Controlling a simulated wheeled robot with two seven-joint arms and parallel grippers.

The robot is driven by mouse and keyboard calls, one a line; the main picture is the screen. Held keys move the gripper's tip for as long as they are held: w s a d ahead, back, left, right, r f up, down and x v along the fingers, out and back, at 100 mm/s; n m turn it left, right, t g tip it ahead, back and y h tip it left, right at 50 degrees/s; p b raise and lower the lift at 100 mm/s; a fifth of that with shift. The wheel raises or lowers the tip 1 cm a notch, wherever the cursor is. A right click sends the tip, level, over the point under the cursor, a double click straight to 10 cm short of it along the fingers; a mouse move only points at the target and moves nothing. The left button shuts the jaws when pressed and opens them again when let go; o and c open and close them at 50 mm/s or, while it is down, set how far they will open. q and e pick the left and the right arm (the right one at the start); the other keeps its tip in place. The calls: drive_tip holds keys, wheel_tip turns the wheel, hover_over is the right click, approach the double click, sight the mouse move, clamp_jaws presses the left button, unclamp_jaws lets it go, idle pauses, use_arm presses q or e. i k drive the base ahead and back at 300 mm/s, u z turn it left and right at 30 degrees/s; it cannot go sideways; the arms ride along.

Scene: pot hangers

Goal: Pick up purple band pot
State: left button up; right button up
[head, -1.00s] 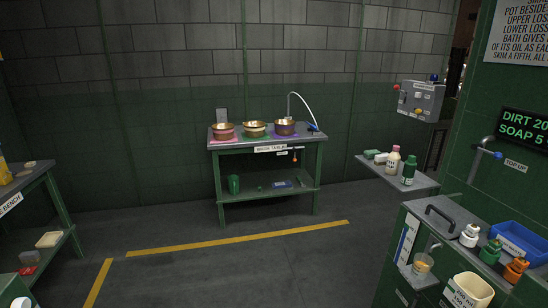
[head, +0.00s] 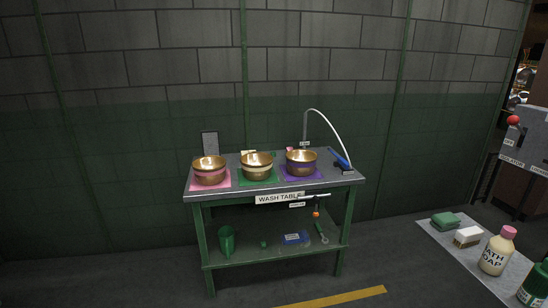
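The purple band pot (head: 301,162) is a brass-coloured bowl with a purple band. It stands upright on a purple mat (head: 316,175) at the right of the wash table (head: 349,176). A similar pot with a pale band (head: 257,166) stands on a green mat in the middle. A pot with a pink band (head: 209,171) stands on a pink mat at the left. Neither of my grippers shows in the head view.
A curved white spout (head: 329,116) and a blue-handled tool (head: 340,158) are behind and right of the pots. The lower shelf (head: 222,258) holds a green cup (head: 226,240) and a blue item. A side counter (head: 450,248) with bottles stands at right. Floor before the table looks clear.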

sight(299, 162)
drive_tip(key=u, duration=0.15)
drive_tip(key=i, duration=1.85)
drive_tip(key=u, duration=0.2)
